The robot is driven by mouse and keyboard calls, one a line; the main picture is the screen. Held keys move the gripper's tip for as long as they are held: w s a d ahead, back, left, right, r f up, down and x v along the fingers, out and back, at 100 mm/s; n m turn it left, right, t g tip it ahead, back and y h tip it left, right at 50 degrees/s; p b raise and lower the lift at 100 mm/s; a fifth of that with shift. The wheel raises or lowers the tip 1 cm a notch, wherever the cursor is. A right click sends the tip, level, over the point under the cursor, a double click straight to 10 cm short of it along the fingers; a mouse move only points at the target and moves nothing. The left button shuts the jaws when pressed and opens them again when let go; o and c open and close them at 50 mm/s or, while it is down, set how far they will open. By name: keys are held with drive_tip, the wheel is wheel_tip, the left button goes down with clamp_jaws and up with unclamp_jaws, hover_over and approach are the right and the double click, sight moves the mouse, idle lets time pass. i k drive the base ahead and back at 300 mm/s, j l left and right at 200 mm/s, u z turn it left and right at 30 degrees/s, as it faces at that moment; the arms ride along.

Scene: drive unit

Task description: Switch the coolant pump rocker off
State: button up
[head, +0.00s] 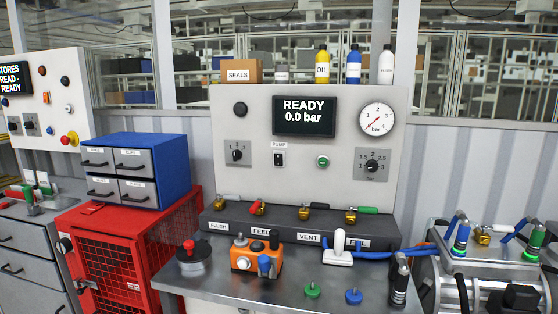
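The pump rocker (279,159) is a small dark switch under a "PUMP" label, in the middle of the pale upright panel (330,190) in the head view. It is too small to tell which way it is tipped. Above it a display (305,116) reads "READY 0.0 bar". A rotary knob (238,153) is to its left. A green button (322,161) and another rotary knob (372,165) are to its right. My gripper does not show in this view.
A dark valve block (285,222) with several coloured levers stands below the panel. On the bench (240,291) are an orange box (257,256), a white lever unit (339,250) and a red-knobbed device (191,256). Bottles (354,67) stand on top. The space before the rocker looks clear.

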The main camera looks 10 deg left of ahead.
sight(278, 157)
drive_tip(key=u, duration=0.75)
drive_tip(key=i+j+z, duration=0.25)
drive_tip(key=i+j, duration=0.35)
drive_tip(key=j, duration=0.1)
